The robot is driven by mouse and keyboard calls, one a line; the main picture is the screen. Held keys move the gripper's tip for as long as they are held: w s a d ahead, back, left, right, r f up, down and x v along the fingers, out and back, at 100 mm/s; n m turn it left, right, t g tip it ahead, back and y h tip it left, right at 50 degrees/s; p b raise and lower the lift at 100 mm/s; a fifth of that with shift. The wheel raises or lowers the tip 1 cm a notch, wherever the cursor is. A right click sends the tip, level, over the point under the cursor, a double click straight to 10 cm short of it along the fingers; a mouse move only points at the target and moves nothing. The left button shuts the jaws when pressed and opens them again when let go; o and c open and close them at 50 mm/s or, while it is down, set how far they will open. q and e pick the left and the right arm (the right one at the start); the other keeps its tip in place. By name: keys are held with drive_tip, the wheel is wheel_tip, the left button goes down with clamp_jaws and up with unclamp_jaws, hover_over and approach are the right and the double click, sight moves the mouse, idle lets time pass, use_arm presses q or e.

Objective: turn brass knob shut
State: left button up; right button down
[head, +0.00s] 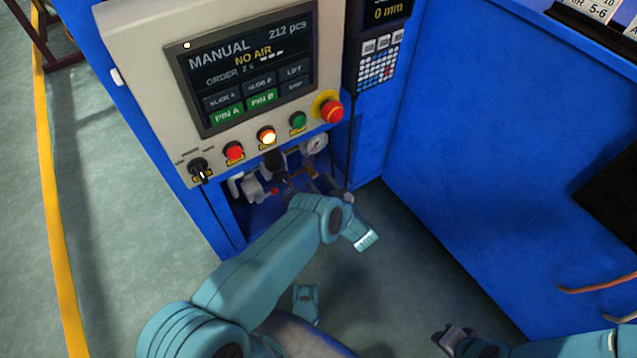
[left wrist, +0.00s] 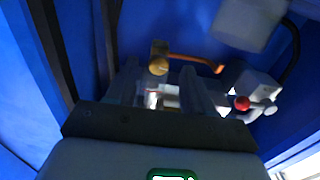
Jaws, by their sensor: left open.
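The brass knob (left wrist: 158,66) shows in the left wrist view as a round, gold-coloured piece against the blue inside of the cabinet recess. My left gripper (left wrist: 160,92) is open. Its two fingers point towards the knob, which appears just beyond the fingertips, between them and a little above. I cannot tell whether they touch it. In the head view my left gripper (head: 322,184) is at the recess below the control panel, largely hidden behind my own wrist, and the knob is hard to make out. My right gripper (head: 455,337) is at the bottom right, away from the recess.
An orange-brown bar (left wrist: 195,61) lies right of the knob, and a red ball-like knob (left wrist: 242,103) sits further right beside grey fittings. A pressure gauge (head: 315,145) is in the recess. The control panel (head: 140,65), reading "NO AIR", overhangs it. Open floor lies left.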

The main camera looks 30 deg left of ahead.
use_arm(q)
drive_tip(key=shift+x, duration=0.85)
clamp_jaws()
